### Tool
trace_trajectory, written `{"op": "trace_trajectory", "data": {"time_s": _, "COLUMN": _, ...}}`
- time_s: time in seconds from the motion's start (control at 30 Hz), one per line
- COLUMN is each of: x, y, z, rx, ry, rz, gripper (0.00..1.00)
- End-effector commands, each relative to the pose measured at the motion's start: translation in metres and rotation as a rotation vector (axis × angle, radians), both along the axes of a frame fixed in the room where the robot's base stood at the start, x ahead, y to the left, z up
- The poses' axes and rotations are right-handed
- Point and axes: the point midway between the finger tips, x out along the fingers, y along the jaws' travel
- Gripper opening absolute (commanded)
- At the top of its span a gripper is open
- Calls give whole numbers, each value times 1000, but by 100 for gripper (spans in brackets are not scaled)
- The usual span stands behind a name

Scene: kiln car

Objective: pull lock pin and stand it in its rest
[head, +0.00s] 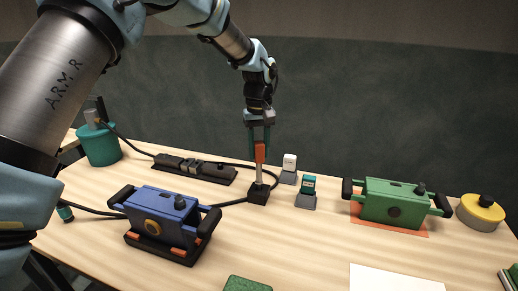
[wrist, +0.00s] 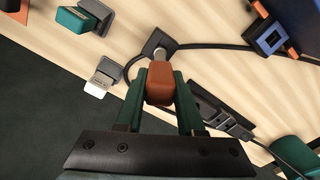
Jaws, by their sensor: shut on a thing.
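My gripper (head: 260,134) is shut on the orange handle of the lock pin (head: 260,153). The pin hangs upright, with its bare metal shaft pointing down at a small black block (head: 258,195), which looks like the rest. In the head view the shaft meets the top of the block; I cannot tell how deep the tip sits. In the wrist view the orange handle of the pin (wrist: 160,86) is between the green fingers of my gripper (wrist: 161,78). The shaft and black block (wrist: 153,42) show just beyond it.
A blue unit (head: 168,216) stands front left and a green unit (head: 393,201) at right on an orange mat. Two small grey stands, one white-topped (head: 289,164) and one teal-topped (head: 308,186), stand right of the block. A black cable (head: 233,201) curves around the block. The front middle is mostly clear.

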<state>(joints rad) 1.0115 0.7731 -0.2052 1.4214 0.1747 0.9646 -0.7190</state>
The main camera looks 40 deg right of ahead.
Motion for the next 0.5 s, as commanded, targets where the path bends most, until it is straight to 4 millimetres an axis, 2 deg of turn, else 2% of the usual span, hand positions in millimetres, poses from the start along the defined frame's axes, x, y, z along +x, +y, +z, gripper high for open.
{"op": "trace_trajectory", "data": {"time_s": 0.5, "x": 0, "y": 0, "z": -13, "rx": 0, "ry": 0, "rz": 0, "gripper": 0}}
